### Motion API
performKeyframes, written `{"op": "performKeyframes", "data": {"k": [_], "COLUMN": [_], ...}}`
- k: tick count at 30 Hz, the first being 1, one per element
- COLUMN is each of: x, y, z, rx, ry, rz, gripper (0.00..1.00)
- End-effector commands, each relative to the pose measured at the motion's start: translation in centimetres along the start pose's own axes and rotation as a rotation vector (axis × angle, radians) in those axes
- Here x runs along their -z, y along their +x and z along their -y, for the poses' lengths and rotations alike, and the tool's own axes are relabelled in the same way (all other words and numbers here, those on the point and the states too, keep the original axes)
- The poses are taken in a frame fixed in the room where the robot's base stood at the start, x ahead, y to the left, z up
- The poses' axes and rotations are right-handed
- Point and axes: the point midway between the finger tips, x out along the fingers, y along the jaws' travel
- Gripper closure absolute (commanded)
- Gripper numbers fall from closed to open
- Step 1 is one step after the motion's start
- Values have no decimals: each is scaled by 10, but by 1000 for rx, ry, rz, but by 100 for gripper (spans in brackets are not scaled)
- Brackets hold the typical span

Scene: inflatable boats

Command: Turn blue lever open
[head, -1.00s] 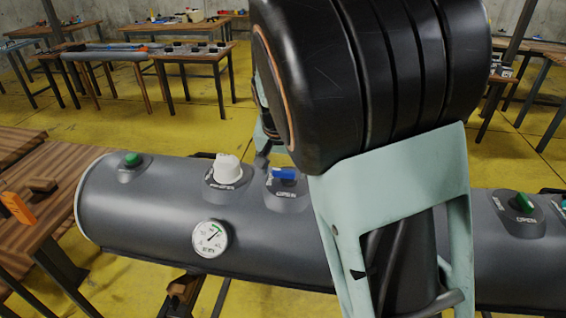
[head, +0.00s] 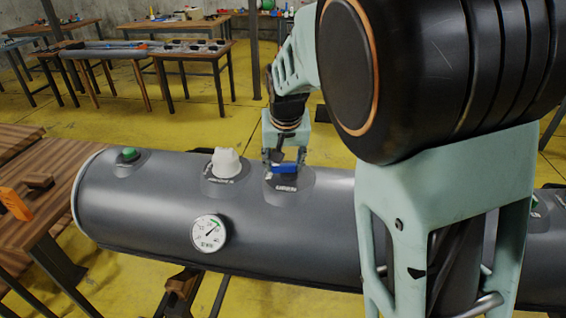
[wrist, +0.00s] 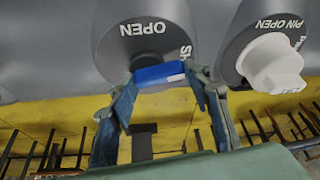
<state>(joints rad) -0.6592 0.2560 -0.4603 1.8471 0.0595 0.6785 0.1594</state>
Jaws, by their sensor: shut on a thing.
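The blue lever (head: 285,169) sits on a round grey valve base (head: 290,184) on top of the grey tube. It also shows in the wrist view (wrist: 158,73), below the word OPEN on its base (wrist: 150,28). My gripper (head: 285,158) reaches down onto the lever from above. In the wrist view my gripper (wrist: 160,80) has one finger at each end of the blue lever, shut on it. The lever lies roughly crosswise in both views. Part of its ends is hidden by the fingers.
A white valve cap (head: 227,162) stands just left of the lever, close to one finger in the wrist view (wrist: 272,66). A pressure gauge (head: 208,233) and a green button (head: 129,154) are on the same tube (head: 130,215). A wooden table (head: 50,185) stands at left.

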Motion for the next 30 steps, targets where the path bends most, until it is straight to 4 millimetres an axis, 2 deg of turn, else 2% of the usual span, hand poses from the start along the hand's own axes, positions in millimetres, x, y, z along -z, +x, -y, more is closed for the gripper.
{"op": "performKeyframes", "data": {"k": [30], "x": [-8], "y": [-3], "z": [-13], "rx": [367], "ry": [-882], "rz": [-1], "gripper": [80]}}
